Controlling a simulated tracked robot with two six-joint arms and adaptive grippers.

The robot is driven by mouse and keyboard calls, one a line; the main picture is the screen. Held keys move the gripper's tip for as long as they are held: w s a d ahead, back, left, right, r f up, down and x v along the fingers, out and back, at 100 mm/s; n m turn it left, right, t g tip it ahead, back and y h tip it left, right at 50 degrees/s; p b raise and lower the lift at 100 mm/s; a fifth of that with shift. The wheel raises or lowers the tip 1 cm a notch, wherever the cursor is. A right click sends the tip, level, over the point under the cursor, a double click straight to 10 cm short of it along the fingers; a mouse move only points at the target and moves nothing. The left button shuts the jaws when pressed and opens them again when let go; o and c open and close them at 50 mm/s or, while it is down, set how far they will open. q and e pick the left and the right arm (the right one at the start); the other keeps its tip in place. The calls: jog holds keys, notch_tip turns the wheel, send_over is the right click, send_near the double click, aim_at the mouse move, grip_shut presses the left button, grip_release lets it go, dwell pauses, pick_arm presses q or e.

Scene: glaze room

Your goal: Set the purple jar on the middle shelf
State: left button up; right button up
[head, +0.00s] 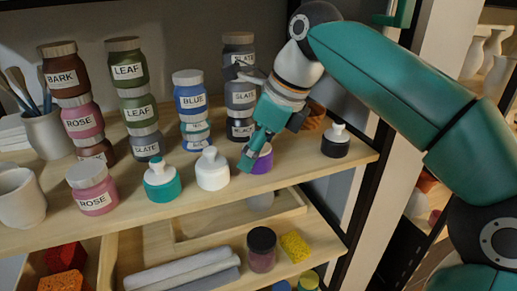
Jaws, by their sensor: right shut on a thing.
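The purple jar (263,164) is mostly hidden behind my right gripper; its purple lower part and a bit of white above show. My right gripper (254,152) reaches down from the upper right and is shut on it. The jar is over the labelled-jar shelf (300,167), right of a white bottle (212,170); its base looks at board level, but I cannot tell whether it touches. A dark-lidded purplish jar (262,251) stands on the shelf below. My left gripper is out of view.
A teal-banded bottle (163,181) and a black-banded bottle (335,142) stand along this shelf. Stacks of labelled jars, including BLUE (190,98) and LEAF (128,70), stand behind. A yellow sponge (295,247) lies below. Bare board shows right of the purple jar.

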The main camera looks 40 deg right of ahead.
jog(key=shift+s+d+f, duration=0.1)
jog(key=shift+f, duration=0.3)
jog(key=shift+s, duration=0.15)
jog(key=shift+f, duration=0.15)
jog(key=o, duration=1.4)
